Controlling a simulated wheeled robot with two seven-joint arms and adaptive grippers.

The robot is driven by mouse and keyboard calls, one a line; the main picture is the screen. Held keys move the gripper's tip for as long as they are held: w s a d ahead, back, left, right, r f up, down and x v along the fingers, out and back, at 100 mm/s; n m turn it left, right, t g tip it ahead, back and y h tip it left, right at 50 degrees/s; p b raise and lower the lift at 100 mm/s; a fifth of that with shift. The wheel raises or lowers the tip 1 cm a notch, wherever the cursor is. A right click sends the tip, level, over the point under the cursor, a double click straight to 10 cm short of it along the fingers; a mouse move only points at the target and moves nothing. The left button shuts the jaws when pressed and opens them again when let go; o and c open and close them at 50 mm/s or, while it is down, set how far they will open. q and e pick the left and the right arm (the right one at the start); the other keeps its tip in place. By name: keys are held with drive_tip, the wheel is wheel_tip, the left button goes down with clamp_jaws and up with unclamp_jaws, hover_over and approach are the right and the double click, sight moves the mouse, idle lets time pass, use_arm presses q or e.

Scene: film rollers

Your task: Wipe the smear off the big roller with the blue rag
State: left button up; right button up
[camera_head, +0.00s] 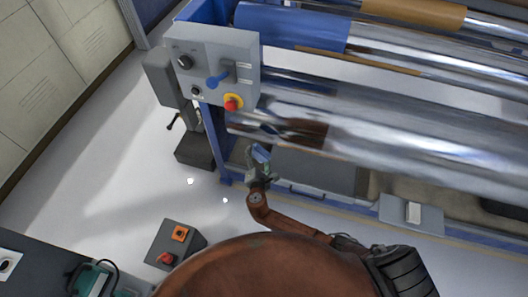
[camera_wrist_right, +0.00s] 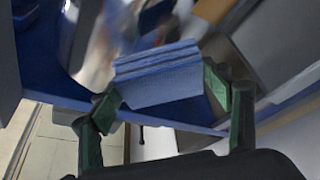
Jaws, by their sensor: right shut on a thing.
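The big roller (camera_head: 410,140) is a shiny metal cylinder running from the control box side to the right edge. A dark brown patch (camera_head: 305,132) shows near its left end; I cannot tell whether it is the smear or a reflection. My right gripper (camera_head: 261,160) is just below that left end, shut on the blue rag (camera_head: 261,153). In the right wrist view the folded, ridged rag (camera_wrist_right: 160,78) sits between the green-padded fingers (camera_wrist_right: 162,97). I cannot tell whether the rag touches the roller. My left gripper is not in view.
Blue and brown film rollers (camera_head: 290,25) lie behind. A button box (camera_head: 174,244) is at lower left. The pale floor (camera_head: 120,150) at left is mostly clear.

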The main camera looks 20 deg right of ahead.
sight(265, 136)
drive_tip(key=shift+w+d+r+b, duration=0.1)
drive_tip(key=shift+w+d+b, duration=0.05)
drive_tip(key=shift+w+d, duration=0.6)
drive_tip(key=shift+w+d+f+b, duration=0.15)
drive_tip(key=shift+w+d, duration=0.3)
drive_tip(key=shift+w, duration=0.45)
drive_tip(key=shift+w+d+r+b, duration=0.15)
drive_tip(key=shift+w+d, duration=0.45)
drive_tip(key=shift+w, duration=0.25)
drive_tip(key=shift+w+d+b, duration=0.3)
drive_tip(key=shift+w+d, duration=0.35)
drive_tip(key=shift+w, duration=0.3)
drive_tip(key=shift+d, duration=0.1)
